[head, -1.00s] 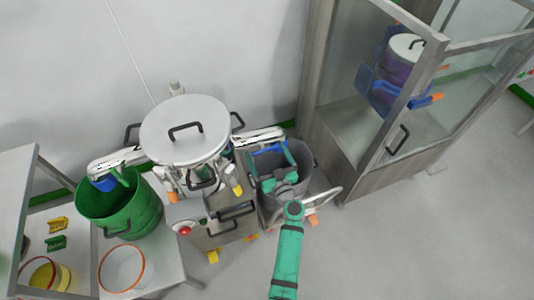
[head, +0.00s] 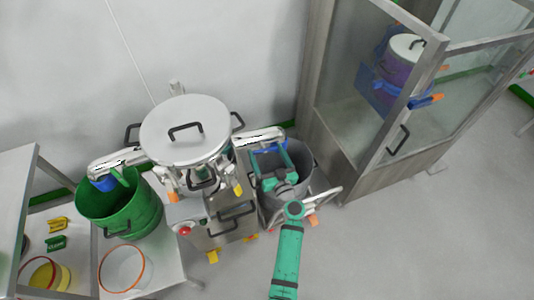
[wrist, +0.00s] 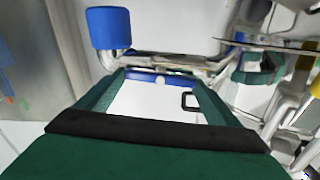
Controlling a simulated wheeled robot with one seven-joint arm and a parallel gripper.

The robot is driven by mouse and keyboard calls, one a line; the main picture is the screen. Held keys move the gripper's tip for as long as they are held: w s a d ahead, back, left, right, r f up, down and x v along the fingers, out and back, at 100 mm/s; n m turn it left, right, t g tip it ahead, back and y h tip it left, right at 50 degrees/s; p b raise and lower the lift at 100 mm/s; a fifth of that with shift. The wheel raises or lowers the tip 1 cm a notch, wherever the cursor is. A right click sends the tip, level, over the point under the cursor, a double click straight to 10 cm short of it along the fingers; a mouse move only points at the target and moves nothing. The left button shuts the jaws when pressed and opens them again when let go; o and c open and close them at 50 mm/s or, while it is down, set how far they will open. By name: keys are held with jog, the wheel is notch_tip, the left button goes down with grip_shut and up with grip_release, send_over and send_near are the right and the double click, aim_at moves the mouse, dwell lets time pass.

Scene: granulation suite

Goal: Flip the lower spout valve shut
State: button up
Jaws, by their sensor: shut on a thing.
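The steel vessel (head: 184,130) has a spout on each side. The right spout (head: 258,137) ends in a blue cuff (head: 268,147) above a grey bin; this cuff is large at the upper left of the wrist view (wrist: 110,28). My gripper (head: 272,152) is at this right spout, over the bin. In the wrist view its green fingers (wrist: 160,78) reach the spout and close on a small pale bluish part with a round pin, which looks like the valve handle. The fingers hide much of it, and I cannot tell its angle. The left spout (head: 118,162) has a green handle (head: 122,178).
A green bin (head: 125,210) stands below the left spout. The grey bin (head: 302,180) is beneath my gripper. A glass-fronted cabinet (head: 345,150) stands at the right. The floor in front of it is clear.

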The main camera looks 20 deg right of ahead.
jog(key=m, duration=0.4)
jog(key=shift+d, duration=0.1)
jog(key=m, duration=0.4)
jog(key=shift+f, duration=0.15)
jog(key=m, duration=0.2)
jog(key=shift+s+m, duration=0.1)
jog(key=shift+m, duration=0.3)
jog(key=m, duration=0.5)
jog(key=shift+d+f, duration=0.15)
jog(key=shift+d, duration=0.1)
jog(key=shift+a+m, duration=0.1)
jog(key=shift+m, duration=0.2)
jog(key=shift+a, duration=0.1)
jog(key=o, duration=0.9)
